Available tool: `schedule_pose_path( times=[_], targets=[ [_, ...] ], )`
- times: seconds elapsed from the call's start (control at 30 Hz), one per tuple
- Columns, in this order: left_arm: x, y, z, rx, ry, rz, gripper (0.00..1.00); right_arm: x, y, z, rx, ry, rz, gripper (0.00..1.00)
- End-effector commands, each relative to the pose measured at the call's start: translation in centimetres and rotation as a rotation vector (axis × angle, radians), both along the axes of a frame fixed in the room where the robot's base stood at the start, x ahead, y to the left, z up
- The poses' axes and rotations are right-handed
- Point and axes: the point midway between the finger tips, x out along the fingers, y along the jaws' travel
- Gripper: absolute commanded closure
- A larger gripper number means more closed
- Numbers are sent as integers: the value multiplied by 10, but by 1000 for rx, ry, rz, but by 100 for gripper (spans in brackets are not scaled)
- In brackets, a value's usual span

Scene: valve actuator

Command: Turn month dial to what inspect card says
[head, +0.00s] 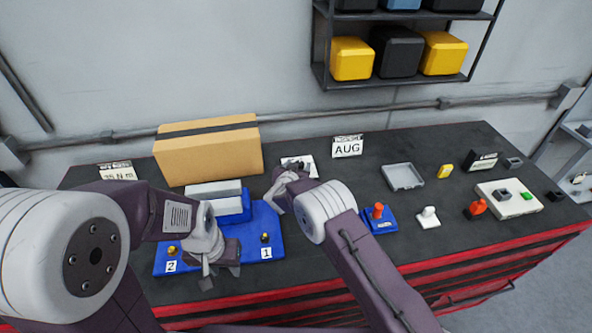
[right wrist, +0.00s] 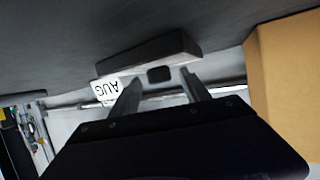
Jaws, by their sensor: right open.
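The inspect card (head: 347,147) stands upright at the back of the bench and reads AUG. It also shows upside down in the right wrist view (right wrist: 108,89). My right gripper (head: 281,193) is over the bench, in front of a white plate (head: 304,164) that it partly hides. In the right wrist view it is open (right wrist: 160,92), with a small dark block (right wrist: 159,75) seen between its fingers and apart from them. I cannot make out a month dial or its setting. My left gripper (head: 220,276) hangs over the blue base; its jaw opening is unclear.
A cardboard box (head: 208,152) stands left of my right gripper and shows close by in the right wrist view (right wrist: 285,85). A blue base (head: 268,222) has posts labelled 1 and 2. A grey tray (head: 403,177) and several small devices occupy the right side.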

Motion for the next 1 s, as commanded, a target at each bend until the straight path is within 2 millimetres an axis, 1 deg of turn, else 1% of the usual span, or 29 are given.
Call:
schedule_pose_path(
  times=[0.33, 0.4, 0.5, 0.63, 0.87, 0.93, 1.0],
  targets=[
    [0, 0, -16, 0, 0, 0, 64, -55, 12, 22, -1, -1, 4, 45],
    [0, 0, -18, 0, 0, 0, 64, -64, 14, 26, -1, -2, 2, 45],
    [0, 0, -19, 0, 0, 0, 64, -72, 15, 30, 0, -2, 1, 45],
    [0, 0, -19, 0, 0, 0, 64, -75, 16, 32, 0, -2, 1, 45],
    [0, 0, -18, 0, 0, 0, 64, -73, 15, 33, -1, -4, 2, 45],
    [0, 0, -17, 0, 0, 0, 64, -66, 9, 38, -7, -22, 17, 45],
    [0, 0, -13, 0, 0, 0, 64, -52, 0, 48, -21, -62, 62, 45]
  ],
)
